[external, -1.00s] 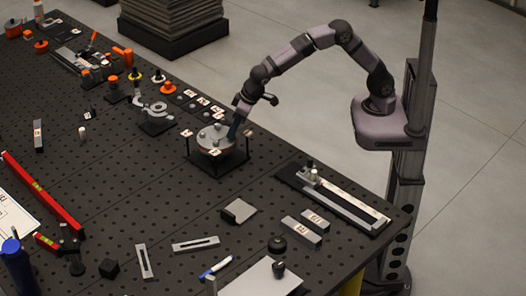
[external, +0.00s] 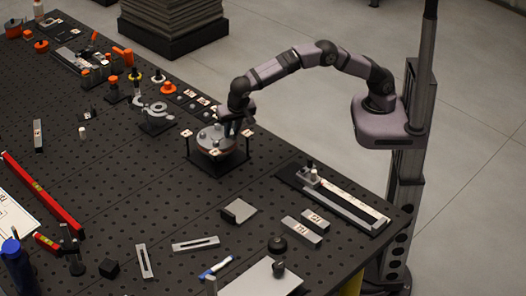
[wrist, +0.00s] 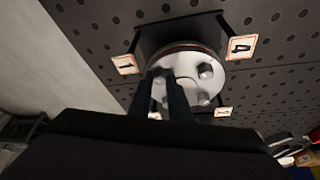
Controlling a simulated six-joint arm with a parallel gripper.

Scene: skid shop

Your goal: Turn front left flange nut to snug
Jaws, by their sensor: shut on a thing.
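The round metal flange (external: 208,144) sits on a dark stand on the perforated bench, with several nuts on its top face. It also shows in the wrist view (wrist: 213,87). My gripper (external: 236,132) reaches down to the flange's right side. In the wrist view, my two dark fingers (wrist: 165,76) are close together on a nut at the flange's edge, on the side of the tag marked 1 (wrist: 124,64). The fingers hide most of that nut. Other nuts, such as one at the right (wrist: 205,71), stand clear of them.
Numbered tags stand around the flange, including one marked 4 (wrist: 241,47). A grey bracket part (external: 155,110) lies to the left. A slide rail (external: 335,198) lies to the right. Bare bench lies in front of the stand.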

